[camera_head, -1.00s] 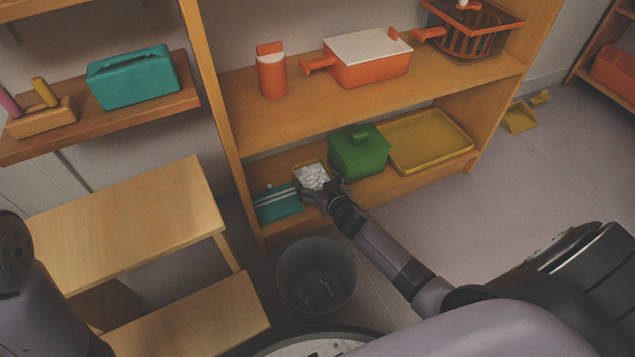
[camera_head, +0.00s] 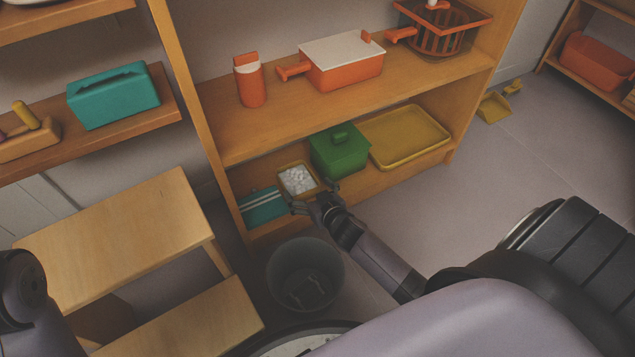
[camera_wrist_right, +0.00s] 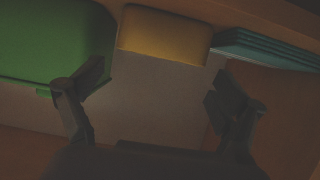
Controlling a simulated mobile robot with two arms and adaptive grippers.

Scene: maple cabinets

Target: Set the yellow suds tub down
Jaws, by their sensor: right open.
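The yellow suds tub (camera_head: 298,180), filled with white suds, sits upright on the lower shelf (camera_head: 375,186), between a teal item and the green box. Its yellow side also shows at the top of the right wrist view (camera_wrist_right: 165,36). My right gripper (camera_head: 314,197) is open and empty just in front of the tub. In the right wrist view its fingers (camera_wrist_right: 157,82) are spread apart, with a gap between them and the tub. My left gripper is out of view; only part of my left arm shows at the left edge.
The green lidded box (camera_head: 340,150) stands close right of the tub, with a yellow tray (camera_head: 410,136) beyond. A striped teal item (camera_head: 262,206) is close left. A grey bin (camera_head: 306,275) and wooden steps (camera_head: 115,228) stand in front.

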